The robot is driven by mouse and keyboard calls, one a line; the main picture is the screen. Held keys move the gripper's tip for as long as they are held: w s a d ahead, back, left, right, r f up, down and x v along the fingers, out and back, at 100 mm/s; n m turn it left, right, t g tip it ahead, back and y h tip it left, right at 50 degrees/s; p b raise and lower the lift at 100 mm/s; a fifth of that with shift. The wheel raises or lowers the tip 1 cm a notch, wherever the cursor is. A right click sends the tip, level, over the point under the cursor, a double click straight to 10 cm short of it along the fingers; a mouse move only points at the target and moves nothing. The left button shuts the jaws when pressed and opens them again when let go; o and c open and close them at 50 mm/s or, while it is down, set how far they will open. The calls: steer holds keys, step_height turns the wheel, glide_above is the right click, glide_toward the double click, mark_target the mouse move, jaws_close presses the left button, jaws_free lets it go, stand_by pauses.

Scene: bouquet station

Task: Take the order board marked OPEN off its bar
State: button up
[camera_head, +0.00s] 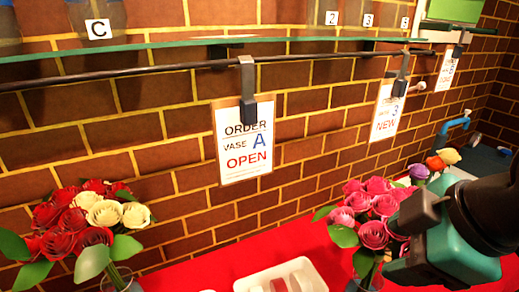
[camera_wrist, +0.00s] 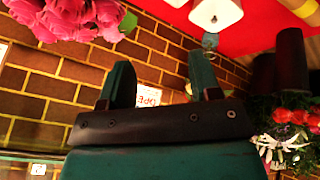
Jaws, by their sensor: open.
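The order board marked OPEN (camera_head: 243,150) is a white card reading "ORDER VASE A OPEN". It hangs in front of the brick wall by a dark hook clip (camera_head: 248,85) on a thin dark bar (camera_head: 160,69). My gripper (camera_head: 398,242) is at the lower right, well to the right of the board and lower, apart from it. In the wrist view my gripper (camera_wrist: 160,72) has its two teal fingers spread, with nothing between them. Part of the board, its lettering inverted, shows beyond the fingers (camera_wrist: 148,96).
A board marked NEW (camera_head: 387,112) and another board (camera_head: 446,72) hang farther right. A glass shelf (camera_head: 200,42) runs above the bar. Red-and-cream flowers (camera_head: 90,220) stand left; pink flowers (camera_head: 372,212) stand beside my gripper. A white tray (camera_head: 282,276) lies on the red surface (camera_head: 215,268).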

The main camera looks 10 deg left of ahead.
steer(key=w+a+n+t+b, duration=0.2)
steer(key=w+a+n+t, duration=0.15)
steer(key=n, duration=0.45)
steer(key=n+t+y+b, duration=0.4)
steer(key=n+t+y, duration=0.3)
steer(key=n, duration=1.2)
glide_toward(252, 114)
steer(key=shift+n, duration=0.4)
steer(key=p+x, duration=0.4)
steer(key=p, duration=1.1)
steer(key=shift+w+a+r, duration=0.1)
steer(key=shift+w+a, duration=0.05)
steer(key=p+x, duration=0.4)
steer(key=shift+r, duration=0.2)
steer(key=shift+w+a+f, duration=0.25)
steer(key=shift+w+a, duration=0.1)
steer(key=shift+w, duration=0.15)
